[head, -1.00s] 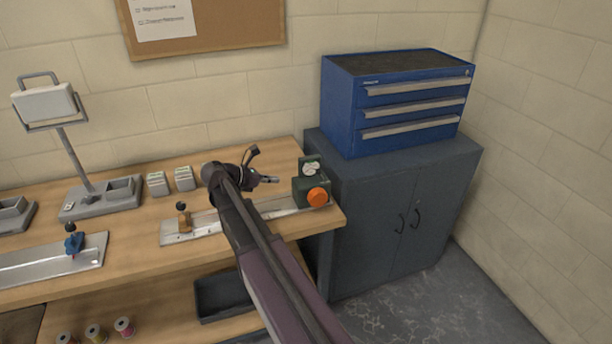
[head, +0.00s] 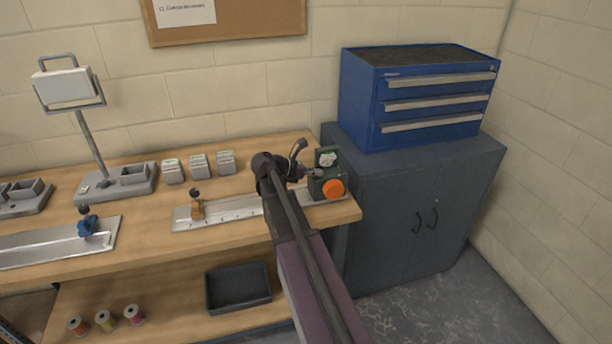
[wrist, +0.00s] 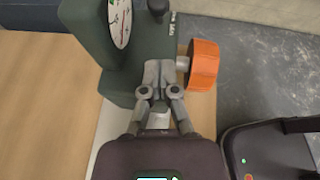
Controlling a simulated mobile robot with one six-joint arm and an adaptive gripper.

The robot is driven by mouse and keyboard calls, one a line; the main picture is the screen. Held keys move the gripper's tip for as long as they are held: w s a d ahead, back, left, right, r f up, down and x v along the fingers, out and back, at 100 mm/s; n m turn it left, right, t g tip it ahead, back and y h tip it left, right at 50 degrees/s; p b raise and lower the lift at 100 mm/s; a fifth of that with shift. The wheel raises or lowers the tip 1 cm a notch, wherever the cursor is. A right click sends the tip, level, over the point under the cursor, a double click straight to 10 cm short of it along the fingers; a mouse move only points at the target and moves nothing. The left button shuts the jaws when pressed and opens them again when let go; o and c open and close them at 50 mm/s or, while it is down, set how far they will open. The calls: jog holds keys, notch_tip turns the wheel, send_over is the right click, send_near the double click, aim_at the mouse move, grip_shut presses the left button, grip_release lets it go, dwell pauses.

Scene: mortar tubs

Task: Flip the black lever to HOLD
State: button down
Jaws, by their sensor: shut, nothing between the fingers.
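A dark green box (head: 318,188) stands at the right end of the metal rail on the bench. It has a round dial and an orange knob (head: 333,189), and the box (wrist: 85,18) fills the top of the wrist view. A black lever knob (wrist: 158,8) shows at the top edge of the wrist view, beside small white lettering too small to read. My gripper (wrist: 158,72) is shut and empty, its tips against or just over the box's near side, short of the black knob. I cannot tell whether it touches. In the head view my gripper (head: 315,173) is at the box's left side.
The orange knob (wrist: 204,65) sits just right of my fingertips in the wrist view. The rail (head: 235,208) carries a brown slider (head: 197,209). Small grey blocks (head: 198,165) stand behind it. A grey cabinet (head: 390,205) with a blue drawer chest (head: 420,95) stands right of the bench.

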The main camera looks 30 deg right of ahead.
jog(key=shift+s+d+r+p, duration=0.1)
jog(key=shift+d+r+p, duration=0.25)
jog(key=shift+d, duration=0.5)
jog(key=shift+s+d+r+p, duration=0.1)
jog(key=shift+d+r+p, duration=0.25)
jog(key=shift+d, duration=0.5)
jog(key=shift+s+d+r, duration=0.15)
jog(key=shift+d+r, duration=0.05)
jog(key=shift+d, duration=0.05)
